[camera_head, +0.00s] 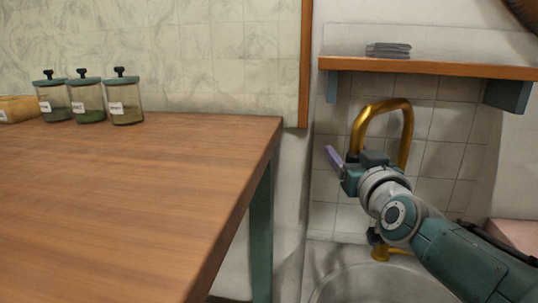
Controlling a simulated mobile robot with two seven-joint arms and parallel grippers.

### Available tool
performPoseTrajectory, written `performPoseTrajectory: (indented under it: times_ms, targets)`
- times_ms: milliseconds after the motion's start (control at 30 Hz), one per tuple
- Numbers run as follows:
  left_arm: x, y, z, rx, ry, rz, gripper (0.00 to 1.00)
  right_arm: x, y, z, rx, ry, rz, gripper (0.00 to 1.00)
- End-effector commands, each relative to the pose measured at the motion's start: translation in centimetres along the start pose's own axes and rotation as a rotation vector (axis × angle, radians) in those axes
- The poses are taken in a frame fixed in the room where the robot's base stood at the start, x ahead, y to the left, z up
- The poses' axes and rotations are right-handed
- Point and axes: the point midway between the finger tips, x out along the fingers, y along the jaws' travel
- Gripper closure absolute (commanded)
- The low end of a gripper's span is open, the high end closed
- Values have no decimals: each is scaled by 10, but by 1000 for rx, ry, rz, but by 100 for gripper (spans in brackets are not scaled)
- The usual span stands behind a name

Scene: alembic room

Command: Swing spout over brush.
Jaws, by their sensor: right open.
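The brass spout (407,125) arches up in front of the tiled wall above the sink. My right gripper (347,166) is open in front of the spout, near the lower end of its left side. It hides that end, and I cannot tell whether it touches the spout. A thin purple piece (333,156) sticks out at the gripper's left; I cannot tell whether it is a finger or a separate thing. I cannot make out a brush. My left gripper is out of view.
The round sink (350,289) lies below my right arm, with a brass fitting (381,254) at its back. A wooden shelf (430,68) with a grey stack (388,50) hangs above. A wooden table (140,190) with lidded jars (87,105) fills the left.

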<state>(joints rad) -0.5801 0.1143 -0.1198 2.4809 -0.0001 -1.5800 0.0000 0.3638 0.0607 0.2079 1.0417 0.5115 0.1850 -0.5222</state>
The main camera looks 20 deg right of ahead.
Motion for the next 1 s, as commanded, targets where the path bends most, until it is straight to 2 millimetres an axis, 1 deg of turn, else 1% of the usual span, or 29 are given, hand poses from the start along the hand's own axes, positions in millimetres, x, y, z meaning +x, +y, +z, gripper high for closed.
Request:
performPoseTrajectory:
  times_ms: [167, 700, 767, 1000]
  targets:
    - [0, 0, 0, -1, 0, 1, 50, 0, 0, 0, 0, 0, 0, 33]
    - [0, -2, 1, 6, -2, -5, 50, 0, 0, 0, 0, 1, 0, 94]
    - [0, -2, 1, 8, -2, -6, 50, 0, 0, 0, 0, 1, 0, 100]
    - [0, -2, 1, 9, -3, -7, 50, 0, 0, 0, 0, 1, 0, 100]
